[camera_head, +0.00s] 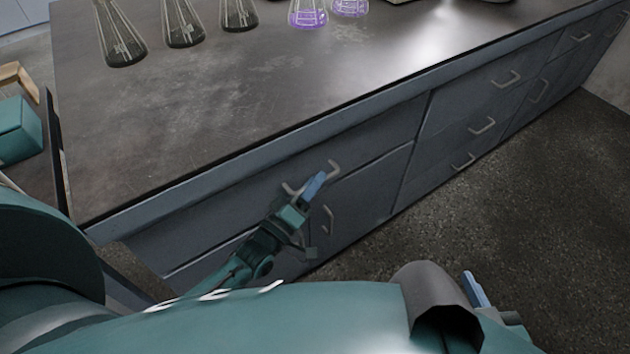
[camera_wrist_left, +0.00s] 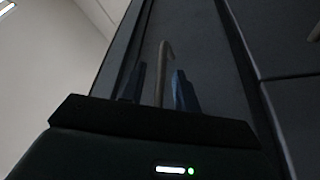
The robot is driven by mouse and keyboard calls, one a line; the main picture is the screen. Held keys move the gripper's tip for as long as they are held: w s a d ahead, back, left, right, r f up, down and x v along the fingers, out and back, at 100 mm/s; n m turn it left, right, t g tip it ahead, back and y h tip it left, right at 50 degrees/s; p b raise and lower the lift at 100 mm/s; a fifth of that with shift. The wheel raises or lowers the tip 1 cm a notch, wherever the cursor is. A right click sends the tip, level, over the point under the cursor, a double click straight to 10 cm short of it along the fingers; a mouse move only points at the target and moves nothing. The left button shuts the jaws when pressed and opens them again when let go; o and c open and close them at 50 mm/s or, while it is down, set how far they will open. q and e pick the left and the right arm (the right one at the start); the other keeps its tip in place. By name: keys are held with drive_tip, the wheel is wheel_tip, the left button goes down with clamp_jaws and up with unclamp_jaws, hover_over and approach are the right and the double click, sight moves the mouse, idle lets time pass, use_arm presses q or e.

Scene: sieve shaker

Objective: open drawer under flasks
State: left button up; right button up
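The drawer (camera_head: 222,208) under the bench top has a dark front and looks closed, flush with the cabinet. Its bar handle (camera_head: 333,166) shows at both ends in the head view. My left gripper (camera_head: 314,185) is at this handle, covering its middle. In the left wrist view the handle (camera_wrist_left: 162,75) stands between the two blue fingers, with a visible gap on each side, so the gripper is open around it. Flasks (camera_head: 182,25) stand on the bench above, some clear and some with purple liquid (camera_head: 307,14). My right gripper (camera_head: 477,290) shows only partly at the lower right; its opening is hidden.
The bench top (camera_head: 220,100) is bare in front of the flasks. A cabinet door with a handle (camera_head: 328,219) is below the drawer. More handled drawers (camera_head: 482,125) run to the right. The floor (camera_head: 520,200) there is clear. A teal box (camera_head: 18,130) is at the left.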

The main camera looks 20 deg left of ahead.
use_arm(q)
drive_tip(key=shift+c, duration=0.4)
clamp_jaws()
drive_tip(key=shift+s+d, duration=0.1)
